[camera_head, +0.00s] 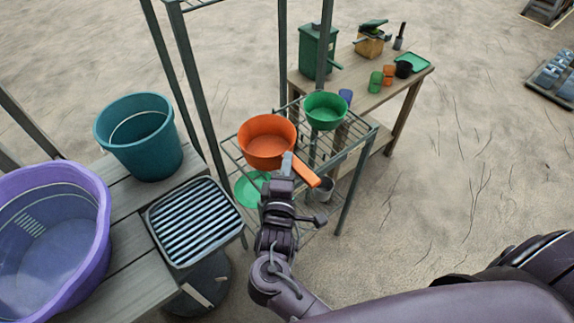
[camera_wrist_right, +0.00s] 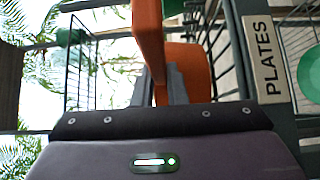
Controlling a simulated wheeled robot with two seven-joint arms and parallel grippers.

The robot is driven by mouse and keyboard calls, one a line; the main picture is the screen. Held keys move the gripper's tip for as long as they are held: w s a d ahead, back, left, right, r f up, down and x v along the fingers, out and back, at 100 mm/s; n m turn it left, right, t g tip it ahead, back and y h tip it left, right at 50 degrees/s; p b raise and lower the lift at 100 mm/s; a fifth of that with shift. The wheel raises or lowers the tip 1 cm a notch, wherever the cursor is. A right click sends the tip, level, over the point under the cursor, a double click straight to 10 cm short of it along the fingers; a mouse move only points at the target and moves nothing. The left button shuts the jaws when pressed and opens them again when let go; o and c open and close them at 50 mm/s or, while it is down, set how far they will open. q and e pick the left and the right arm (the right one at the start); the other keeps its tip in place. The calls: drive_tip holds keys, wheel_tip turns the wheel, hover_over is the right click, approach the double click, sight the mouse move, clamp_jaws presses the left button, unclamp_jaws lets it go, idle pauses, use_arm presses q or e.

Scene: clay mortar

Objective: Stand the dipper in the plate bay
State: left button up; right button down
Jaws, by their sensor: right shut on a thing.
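The orange dipper (camera_head: 267,142) has a round bowl and a straight handle. In the head view its bowl is at the left part of the wire rack's top (camera_head: 345,153), opening upward; I cannot tell whether it touches the wires. My right gripper (camera_head: 287,163) is shut on the dipper's handle. In the right wrist view the handle (camera_wrist_right: 149,45) rises between the fingers, with part of the bowl (camera_wrist_right: 190,65) behind. A "PLATES" label (camera_wrist_right: 263,58) is on a rack post to the right of the dipper. My left gripper is not in view.
A green bowl (camera_head: 325,112) sits on the rack to the right of the dipper. A green dish (camera_head: 250,190) is lower down. A bench at left holds a teal bucket (camera_head: 140,140), a purple tub (camera_head: 50,240) and a slatted tray (camera_head: 196,222). Behind stands a wooden table (camera_head: 355,95).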

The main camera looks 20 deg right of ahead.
drive_tip(key=c, duration=1.5)
unclamp_jaws()
drive_tip(key=shift+f, duration=0.1)
drive_tip(key=shift+o, duration=0.2)
drive_tip(key=shift+r, duration=0.2)
drive_tip(key=v, duration=1.2)
drive_tip(key=shift+b, duration=0.45)
drive_tip(key=shift+a+f, duration=0.1)
